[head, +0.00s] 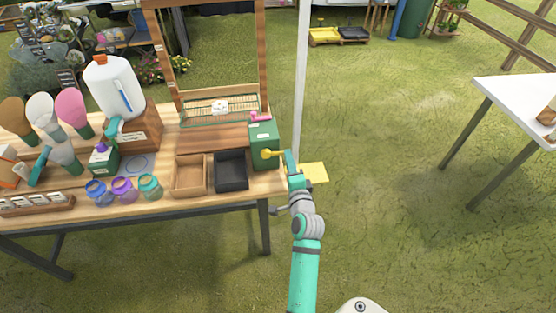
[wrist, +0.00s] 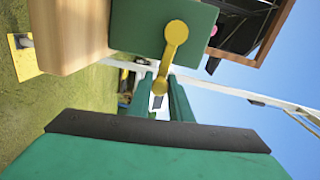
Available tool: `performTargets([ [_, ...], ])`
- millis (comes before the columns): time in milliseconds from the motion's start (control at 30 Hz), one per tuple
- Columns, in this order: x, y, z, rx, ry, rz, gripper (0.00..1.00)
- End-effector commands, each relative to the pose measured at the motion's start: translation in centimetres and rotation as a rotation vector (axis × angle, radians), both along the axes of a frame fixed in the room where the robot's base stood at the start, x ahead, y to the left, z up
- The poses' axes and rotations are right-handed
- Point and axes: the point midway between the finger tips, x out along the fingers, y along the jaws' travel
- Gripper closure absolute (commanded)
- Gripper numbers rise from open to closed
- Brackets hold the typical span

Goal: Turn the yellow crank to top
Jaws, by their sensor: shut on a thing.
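The yellow crank (head: 268,154) is on the face of a green box (head: 264,132) at the right end of the wooden table. In the wrist view the crank (wrist: 175,42) runs from its round hub on the green box (wrist: 140,25) to its outer end between my fingers. My gripper (wrist: 160,92) is shut on that outer end, one finger on each side. In the head view my gripper (head: 288,158) is at the box's right side, and the crank points sideways toward it. The fingertips are small and partly hidden there.
A pink handle (head: 260,117) is on top of the green box. A brown tray (head: 190,191) and a black tray (head: 231,185) stand left of it. A white post (head: 301,80) rises behind my gripper. Grass to the right is open up to a white table (head: 510,92).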

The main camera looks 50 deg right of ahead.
Motion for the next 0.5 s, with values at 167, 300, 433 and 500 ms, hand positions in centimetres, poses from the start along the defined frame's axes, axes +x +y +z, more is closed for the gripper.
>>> performTargets([
  [167, -0.53, -0.52, -0.27, 0.011, -0.006, -0.011, 1.0],
  [300, -0.61, -0.55, -0.28, 0.012, -0.006, -0.013, 1.0],
  [433, -0.61, -0.53, -0.28, 0.011, -0.006, -0.012, 1.0],
  [500, -0.59, -0.51, -0.28, 0.011, -0.006, -0.012, 1.0],
])
